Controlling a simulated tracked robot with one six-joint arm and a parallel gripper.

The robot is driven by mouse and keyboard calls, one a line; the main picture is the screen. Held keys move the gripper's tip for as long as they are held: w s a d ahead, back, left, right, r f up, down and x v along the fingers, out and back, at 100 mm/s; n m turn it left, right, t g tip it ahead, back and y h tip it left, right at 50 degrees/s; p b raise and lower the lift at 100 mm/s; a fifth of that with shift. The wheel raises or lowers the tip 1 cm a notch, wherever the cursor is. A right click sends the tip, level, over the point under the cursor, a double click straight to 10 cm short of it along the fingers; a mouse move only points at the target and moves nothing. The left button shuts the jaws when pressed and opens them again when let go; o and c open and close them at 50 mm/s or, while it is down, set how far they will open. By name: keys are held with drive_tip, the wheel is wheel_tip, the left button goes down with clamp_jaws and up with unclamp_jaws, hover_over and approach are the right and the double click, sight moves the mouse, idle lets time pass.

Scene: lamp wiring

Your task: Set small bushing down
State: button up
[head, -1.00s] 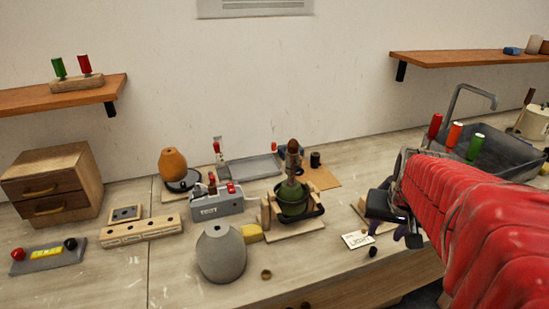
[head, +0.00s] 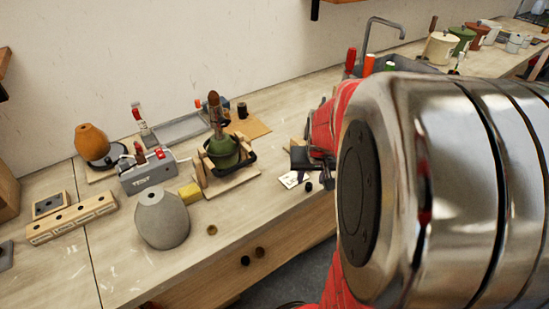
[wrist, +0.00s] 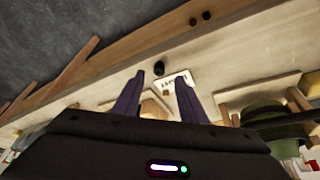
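My gripper (head: 301,177) is over the front of the bench, right of the green lamp base. In the wrist view its two purple fingers (wrist: 158,88) are spread with nothing visibly held between them. A small dark cylindrical piece (wrist: 158,68) stands on the bench just beyond the fingertips, apart from them; it also shows in the head view (head: 308,186). It may be the small bushing, but I cannot tell. A brass-coloured ring (head: 212,230) lies near the bench's front edge, right of the grey lamp body (head: 162,218).
A white lettered card (head: 292,180) lies by the gripper. The green lamp base (head: 222,151) sits in a wooden cradle, with a yellow block (head: 190,192) to its left. A grey test box (head: 148,173) stands behind the grey body. My own arm covers the right side.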

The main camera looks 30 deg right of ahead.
sight(309, 185)
drive_tip(key=shift+f, duration=0.1)
drive_tip(key=shift+x, duration=2.55)
drive_tip(key=shift+d, duration=0.1)
drive_tip(key=shift+c, duration=0.2)
clamp_jaws()
